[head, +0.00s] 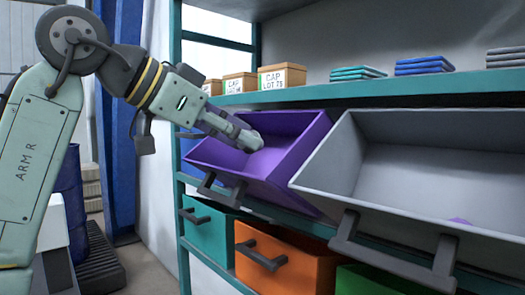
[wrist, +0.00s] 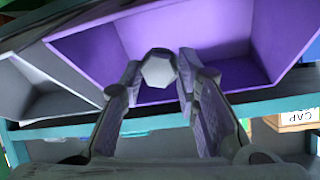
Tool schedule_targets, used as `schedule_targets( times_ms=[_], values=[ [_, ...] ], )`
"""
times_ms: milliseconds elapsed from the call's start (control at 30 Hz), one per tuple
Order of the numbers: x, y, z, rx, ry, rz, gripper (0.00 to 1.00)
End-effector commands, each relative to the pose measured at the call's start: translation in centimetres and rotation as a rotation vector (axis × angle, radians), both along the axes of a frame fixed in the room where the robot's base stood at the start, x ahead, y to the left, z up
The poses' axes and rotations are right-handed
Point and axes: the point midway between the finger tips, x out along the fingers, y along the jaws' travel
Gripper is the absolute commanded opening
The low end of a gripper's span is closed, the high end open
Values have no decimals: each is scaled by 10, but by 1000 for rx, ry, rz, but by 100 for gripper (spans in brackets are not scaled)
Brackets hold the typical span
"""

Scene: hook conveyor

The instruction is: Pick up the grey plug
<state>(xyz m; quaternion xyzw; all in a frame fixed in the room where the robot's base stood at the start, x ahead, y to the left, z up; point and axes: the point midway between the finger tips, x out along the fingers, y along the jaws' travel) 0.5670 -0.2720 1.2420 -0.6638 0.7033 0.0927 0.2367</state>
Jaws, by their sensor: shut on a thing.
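The grey plug (wrist: 158,68) is a pale, faceted piece between my fingertips in the wrist view. In the head view the plug (head: 251,141) shows at the end of my gripper (head: 240,137), in front of the purple bin's inside. My gripper, also in the wrist view (wrist: 158,78), is shut on the plug. The purple bin (head: 226,160) is tilted forward on its shelf, and the plug is at or inside its opening. Whether the plug touches the bin cannot be told. The fingers hide part of the plug.
A tilted grey bin (head: 375,195) stands right of the purple one, with a small purple thing (head: 460,221) inside. Teal (head: 209,232) and orange (head: 277,261) drawers are below. The upper shelf (head: 350,93) holds boxes (head: 282,78) and folded cloths (head: 359,73).

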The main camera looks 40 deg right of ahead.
Motion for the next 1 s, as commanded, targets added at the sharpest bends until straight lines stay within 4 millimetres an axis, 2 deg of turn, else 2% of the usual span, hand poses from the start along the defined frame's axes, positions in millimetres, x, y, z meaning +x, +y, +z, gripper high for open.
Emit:
schedule_targets(
  times_ms=[33, 200, 400, 500, 700, 1000],
  values=[
    [1, 16, -2, -3, 0, 2, 10],
    [1, 68, -2, -4, 0, 3, 10],
    [1, 120, -1, -2, 0, 2, 10],
    [0, 133, 12, 103, -1, 1, 10],
    [1, 153, 18, 219, -1, 8, 10],
    [2, 165, 21, 295, -2, 12, 10]
  ],
)
